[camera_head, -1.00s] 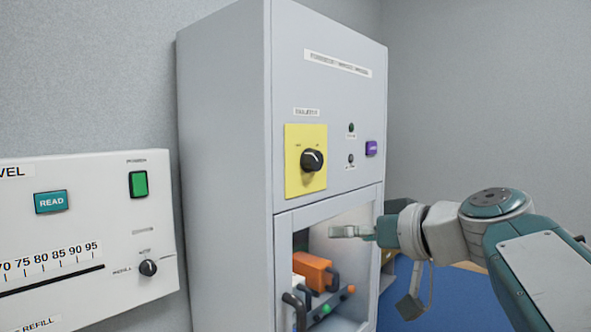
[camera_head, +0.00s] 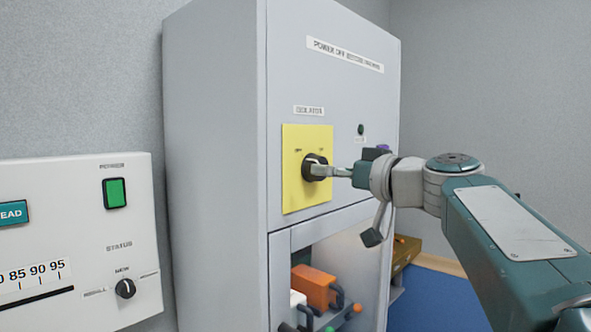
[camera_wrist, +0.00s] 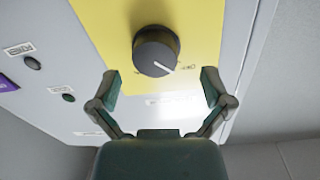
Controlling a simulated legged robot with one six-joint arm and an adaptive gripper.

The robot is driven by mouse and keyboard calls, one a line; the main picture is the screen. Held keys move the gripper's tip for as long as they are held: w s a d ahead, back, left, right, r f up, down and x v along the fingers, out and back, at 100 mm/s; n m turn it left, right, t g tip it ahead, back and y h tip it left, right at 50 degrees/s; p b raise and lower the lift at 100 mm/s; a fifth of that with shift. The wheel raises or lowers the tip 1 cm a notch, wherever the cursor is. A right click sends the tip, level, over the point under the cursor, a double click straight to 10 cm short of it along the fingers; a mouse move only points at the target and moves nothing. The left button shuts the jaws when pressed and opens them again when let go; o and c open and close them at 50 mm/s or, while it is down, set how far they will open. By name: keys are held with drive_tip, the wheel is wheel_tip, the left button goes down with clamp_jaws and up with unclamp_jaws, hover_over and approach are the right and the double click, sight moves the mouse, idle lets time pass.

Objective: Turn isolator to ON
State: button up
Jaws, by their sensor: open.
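The isolator knob (camera_head: 314,167) is a round black dial with a pale pointer line, on a yellow plate (camera_head: 292,196) on the tall grey cabinet. In the wrist view the knob (camera_wrist: 156,50) sits ahead of my gripper (camera_wrist: 161,84), between the lines of its two spread fingers. The fingers are open with nothing between them, and the knob looks just beyond the tips. In the head view my gripper (camera_head: 330,171) reaches in from the right, its tips overlapping the knob's right side. Contact cannot be told. The lettering around the knob is too small to read surely.
A cabinet bay (camera_head: 352,250) below holds an orange padlock-like block (camera_head: 314,287). An indicator (camera_head: 361,129) sits right of the plate; a purple button (camera_head: 383,148) is partly hidden by my gripper. A white panel (camera_head: 80,235) with a green switch stands at left.

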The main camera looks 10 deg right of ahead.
sight(310, 159)
drive_tip(key=w, duration=0.1)
drive_tip(key=w+a, duration=0.1)
drive_tip(key=w, duration=0.1)
drive_tip(key=shift+w+a, duration=0.1)
drive_tip(key=shift+a, duration=0.1)
drive_tip(key=shift+a, duration=0.2)
drive_tip(key=c, duration=0.6)
drive_tip(key=shift+d, duration=0.15)
drive_tip(key=c, duration=0.5)
drive_tip(key=shift+c, duration=0.2)
